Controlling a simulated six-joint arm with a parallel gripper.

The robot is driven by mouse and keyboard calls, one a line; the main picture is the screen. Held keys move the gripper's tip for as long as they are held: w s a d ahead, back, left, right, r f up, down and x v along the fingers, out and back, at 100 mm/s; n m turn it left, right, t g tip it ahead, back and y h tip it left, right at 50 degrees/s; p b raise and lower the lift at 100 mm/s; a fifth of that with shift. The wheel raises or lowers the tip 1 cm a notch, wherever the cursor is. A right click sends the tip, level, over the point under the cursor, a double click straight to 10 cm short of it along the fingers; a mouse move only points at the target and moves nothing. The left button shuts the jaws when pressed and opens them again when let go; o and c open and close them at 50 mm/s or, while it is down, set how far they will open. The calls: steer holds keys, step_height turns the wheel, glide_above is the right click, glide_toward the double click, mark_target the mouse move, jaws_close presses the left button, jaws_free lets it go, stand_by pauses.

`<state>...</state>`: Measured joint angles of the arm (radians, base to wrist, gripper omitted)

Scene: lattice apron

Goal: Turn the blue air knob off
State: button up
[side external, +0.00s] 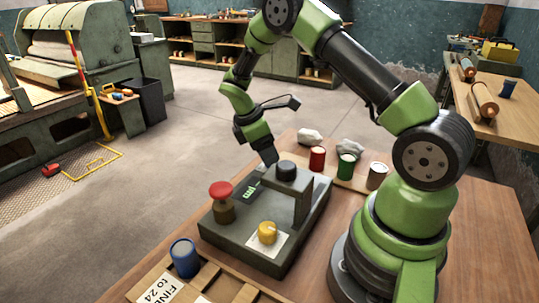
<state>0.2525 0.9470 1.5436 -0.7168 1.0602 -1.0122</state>
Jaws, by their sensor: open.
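A grey control box (225,238) stands on the wooden table. It carries a red mushroom button (221,191), a yellow knob (268,232) on a white plate, and a raised bracket with a black round part (286,170) on top. A small display with green marks (250,191) is on its far side. I cannot make out a blue knob on the box; part of its top is hidden by the bracket. My gripper (270,157) points down just behind the black part, above the far end of the box. It is open, and no held thing shows.

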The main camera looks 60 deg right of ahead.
steer(key=shift+x, duration=1.15)
steer(key=c, duration=0.9)
